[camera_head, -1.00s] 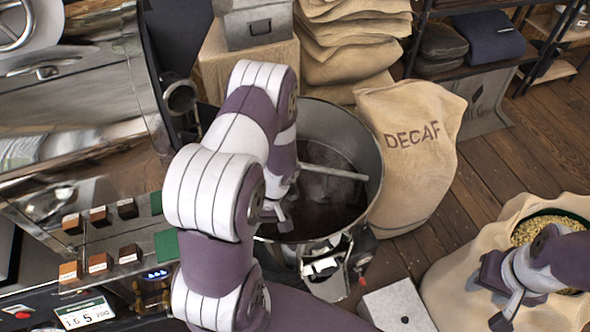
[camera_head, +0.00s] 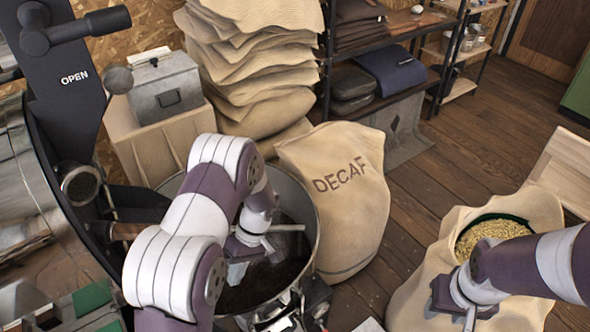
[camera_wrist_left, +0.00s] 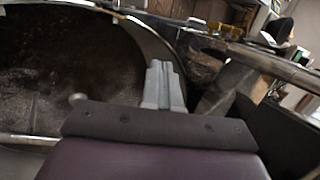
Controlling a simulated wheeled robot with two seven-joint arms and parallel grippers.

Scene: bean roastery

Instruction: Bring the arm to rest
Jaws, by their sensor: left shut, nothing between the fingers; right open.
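My left gripper (camera_head: 240,270) reaches over the round metal cooling bin (camera_head: 312,222) with dark beans (camera_head: 262,285) in it. In the left wrist view its two grey fingers (camera_wrist_left: 164,86) are together with nothing between them. The bin's curved wall and dark contents fill the left of that view. My right gripper (camera_head: 468,312) is open at the near side of an open sack (camera_head: 425,300) of pale beans (camera_head: 490,232). Its fingertips are partly cut off by the lower edge of the head view.
A full DECAF sack (camera_head: 340,200) stands against the bin's right side. Folded sacks (camera_head: 255,65), a grey metal box (camera_head: 165,88) and a dark shelf (camera_head: 400,85) stand behind. The roaster (camera_head: 60,80) is on the left. Bare wooden floor (camera_head: 470,150) lies at the right.

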